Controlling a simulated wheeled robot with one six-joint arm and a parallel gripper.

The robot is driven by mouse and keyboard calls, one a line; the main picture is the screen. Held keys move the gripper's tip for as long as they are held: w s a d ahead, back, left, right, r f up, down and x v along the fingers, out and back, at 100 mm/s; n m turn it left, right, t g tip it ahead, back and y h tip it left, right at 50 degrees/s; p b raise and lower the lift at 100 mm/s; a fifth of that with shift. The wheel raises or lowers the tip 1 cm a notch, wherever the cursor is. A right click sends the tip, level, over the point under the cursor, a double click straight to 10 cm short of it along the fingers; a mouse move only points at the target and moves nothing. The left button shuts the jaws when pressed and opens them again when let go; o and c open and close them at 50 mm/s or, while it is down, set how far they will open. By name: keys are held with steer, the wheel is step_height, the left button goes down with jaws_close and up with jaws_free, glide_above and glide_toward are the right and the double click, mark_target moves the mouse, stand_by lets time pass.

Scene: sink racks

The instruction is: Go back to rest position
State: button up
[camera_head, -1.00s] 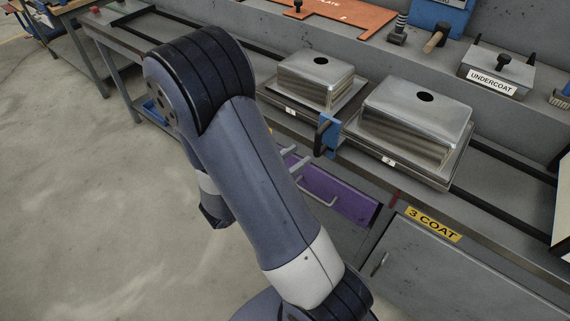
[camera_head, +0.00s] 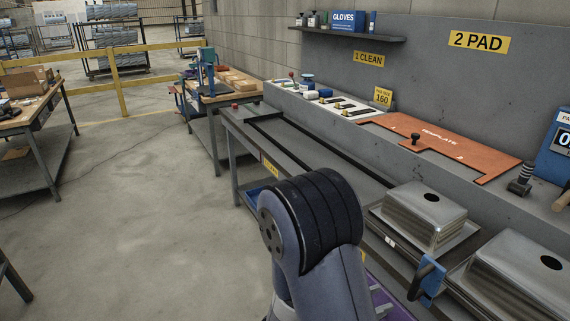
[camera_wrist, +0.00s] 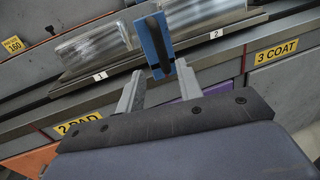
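My gripper (camera_wrist: 158,68) shows in the wrist view with its two grey fingers spread apart. A blue block with a black handle (camera_wrist: 149,36) shows between and beyond the fingertips, with no clear contact. In the head view the blue block (camera_head: 432,277) stands at the bench front edge, between the two steel sinks.
A steel sink (camera_head: 425,213) and a second one (camera_head: 520,275) sit upside down on racks. An orange template (camera_head: 445,147) lies on the ledge behind. Wooden workbenches (camera_head: 30,105) stand at left. The floor (camera_head: 150,220) left of the arm is clear.

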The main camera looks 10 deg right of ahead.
mark_target(413, 288)
steer(key=shift+w+d+p, duration=0.15)
steer(key=shift+w+d, duration=0.15)
steer(key=shift+d, duration=1.5)
steer(key=shift+w+d+p, duration=0.15)
steer(key=shift+w+d, duration=0.1)
steer(key=shift+d, duration=1.5)
steer(key=shift+w+d+p, duration=0.15)
steer(key=shift+w+d, duration=0.15)
steer(key=shift+d, duration=1.5)
steer(key=shift+s, duration=0.15)
